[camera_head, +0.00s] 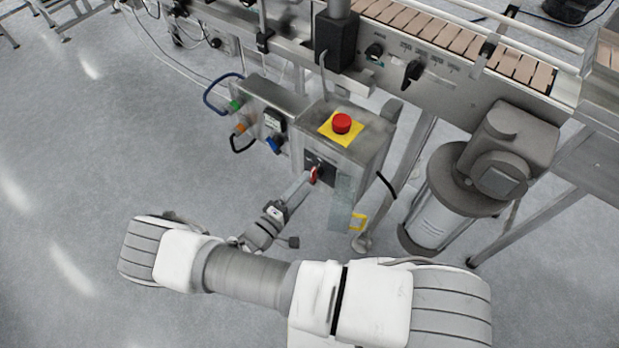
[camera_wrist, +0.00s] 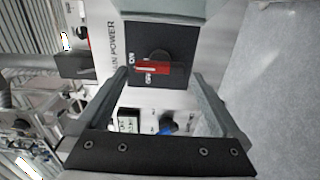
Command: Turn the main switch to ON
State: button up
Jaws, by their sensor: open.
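The main switch is a red handle (camera_wrist: 150,68) on a square black plate (camera_wrist: 175,45), with "POWER" lettering beside it. The handle lies crosswise in the wrist view, by small ON and OFF style marks; which mark it points to is not clear. In the head view the red handle (camera_head: 313,175) is on the front of the grey control box, below the emergency stop. My gripper (camera_wrist: 161,75) is open, its fingertips on either side of the handle in the picture. Whether they touch it cannot be told. It also shows in the head view (camera_head: 303,181), close to the switch.
A red emergency stop (camera_head: 342,123) on a yellow plate tops the control box (camera_head: 362,150). A side box with green, orange and blue controls (camera_head: 274,145) stands left. A motor (camera_head: 435,205) stands right, a conveyor (camera_head: 450,38) behind. Floor at left is clear.

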jog(key=p+v, duration=0.1)
jog(key=v, duration=1.2)
jog(key=shift+s+a, duration=0.2)
jog(key=w+d+r+m+g+y, duration=0.1)
jog(key=w+d+r+m+g, duration=0.25)
jog(key=r, duration=0.65)
jog(key=d+r+m+g+y, duration=0.2)
jog(key=d+r+g, duration=0.3)
jog(key=r, duration=0.4)
jog(key=w+d+r+m+g+y, duration=0.1)
jog(key=w+d+r+m+g, duration=0.15)
jog(key=r+g, duration=0.55)
jog(key=s+d+r+m+t+y, duration=0.1)
jog(key=s+d+r+t+y, duration=0.4)
jog(key=r, duration=0.4)
jog(key=s+d+r+m+t+y, duration=0.1)
jog(key=s+d+r+t+y, duration=0.15)
jog(key=s+d+r, duration=0.4)
notch_tip(320, 180, up, 21)
jog(key=w+p, duration=0.1)
jog(key=p, duration=1.7)
jog(key=shift+d+f+p, duration=0.15)
jog(key=shift+d+p, duration=0.15)
jog(key=shift+d, duration=0.2)
